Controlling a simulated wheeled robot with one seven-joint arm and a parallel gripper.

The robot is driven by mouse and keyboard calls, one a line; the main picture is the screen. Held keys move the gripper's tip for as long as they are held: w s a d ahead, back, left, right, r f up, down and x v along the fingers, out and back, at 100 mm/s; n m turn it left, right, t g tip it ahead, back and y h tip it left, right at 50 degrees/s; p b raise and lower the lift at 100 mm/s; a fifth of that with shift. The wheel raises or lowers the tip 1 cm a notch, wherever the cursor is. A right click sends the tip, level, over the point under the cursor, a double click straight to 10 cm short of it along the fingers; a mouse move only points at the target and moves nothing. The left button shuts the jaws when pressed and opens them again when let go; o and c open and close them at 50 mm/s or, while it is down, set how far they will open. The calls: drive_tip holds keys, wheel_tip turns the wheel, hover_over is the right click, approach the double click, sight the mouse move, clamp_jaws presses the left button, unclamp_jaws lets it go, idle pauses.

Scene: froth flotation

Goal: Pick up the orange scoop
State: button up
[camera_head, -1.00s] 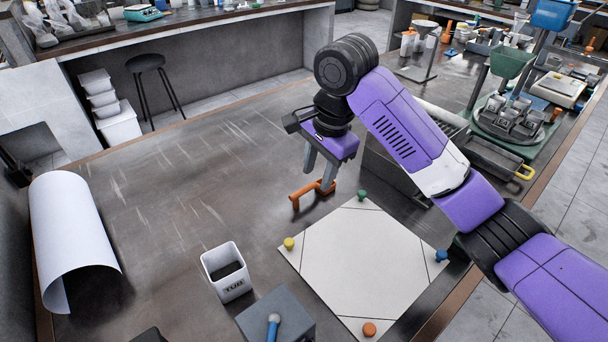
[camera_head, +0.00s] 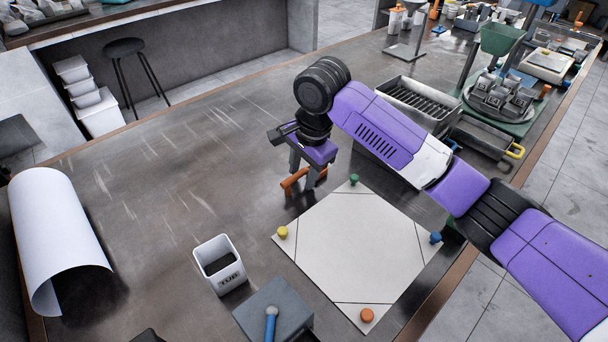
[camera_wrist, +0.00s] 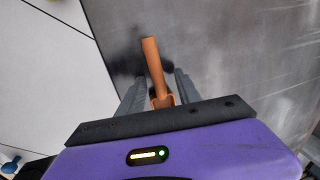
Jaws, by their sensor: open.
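A white sheet (camera_head: 350,250) with coloured knobs at its corners lies to the right. A white tub (camera_head: 232,283) and a grey block (camera_head: 270,312) stand nearer. A paper roll (camera_head: 60,235) lies at left. A metal riffle box (camera_head: 420,100) stands behind my arm.

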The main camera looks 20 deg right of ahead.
clamp_jaws()
idle(0.3)
